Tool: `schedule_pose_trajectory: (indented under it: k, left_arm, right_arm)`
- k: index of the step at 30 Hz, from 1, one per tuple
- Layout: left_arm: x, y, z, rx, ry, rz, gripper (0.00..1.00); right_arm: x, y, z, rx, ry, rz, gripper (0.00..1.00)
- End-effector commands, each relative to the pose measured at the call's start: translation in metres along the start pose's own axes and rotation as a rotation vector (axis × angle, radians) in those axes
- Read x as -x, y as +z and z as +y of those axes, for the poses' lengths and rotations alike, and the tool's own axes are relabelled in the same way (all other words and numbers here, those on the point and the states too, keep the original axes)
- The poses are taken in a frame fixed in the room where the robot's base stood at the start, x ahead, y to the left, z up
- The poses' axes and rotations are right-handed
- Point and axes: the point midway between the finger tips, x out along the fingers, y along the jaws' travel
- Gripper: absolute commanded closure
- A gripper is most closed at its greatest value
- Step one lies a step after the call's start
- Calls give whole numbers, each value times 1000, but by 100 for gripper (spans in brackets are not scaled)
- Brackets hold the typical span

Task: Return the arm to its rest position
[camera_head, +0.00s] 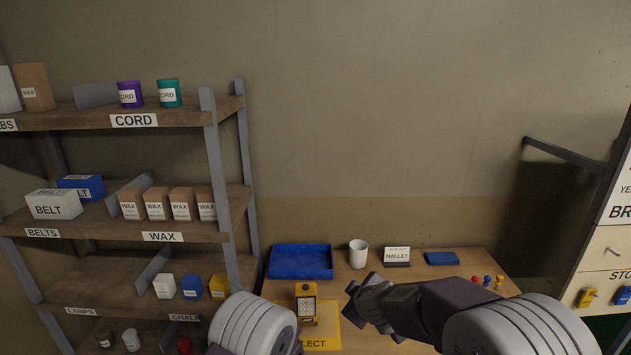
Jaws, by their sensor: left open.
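Another pale ribbed joint of mine is at the bottom centre-left. The near part of the bench is hidden behind my arms.
A blue tray (301,262), white cup (358,254), mallet sign (397,255) and yellow device (306,303) stand on the bench. A yellow mat (322,343) lies in front. Air above the bench is clear.

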Motion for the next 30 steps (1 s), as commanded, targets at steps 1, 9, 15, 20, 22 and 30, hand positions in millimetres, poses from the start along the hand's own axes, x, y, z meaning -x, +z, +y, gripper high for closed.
schedule_pose_trajectory:
  k: [1, 9, 15, 20, 22, 30]
  left_arm:
    - [-17, 25, 34, 44, 146, -15, 11]
    - [64, 70, 245, 542, 1165, 121, 11]
    - [186, 4, 214, 1190, 1712, 361, 11]
    - [201, -27, 167, 1491, 1841, 426, 11]
    - [195, -30, 159, 1531, 1820, 450, 11]
    - [194, -30, 158, 1528, 1811, 459, 11]
  right_arm:
    - [4, 12, 0, -7, -7, -6, 100]
    - [42, 96, -51, -209, -194, -126, 100]
    - [91, 176, -127, -508, -357, -435, 100]
    - [116, 212, -153, -746, -336, -658, 100]
    - [119, 214, -155, -833, -312, -696, 100]
    - [118, 214, -155, -904, -290, -710, 100]
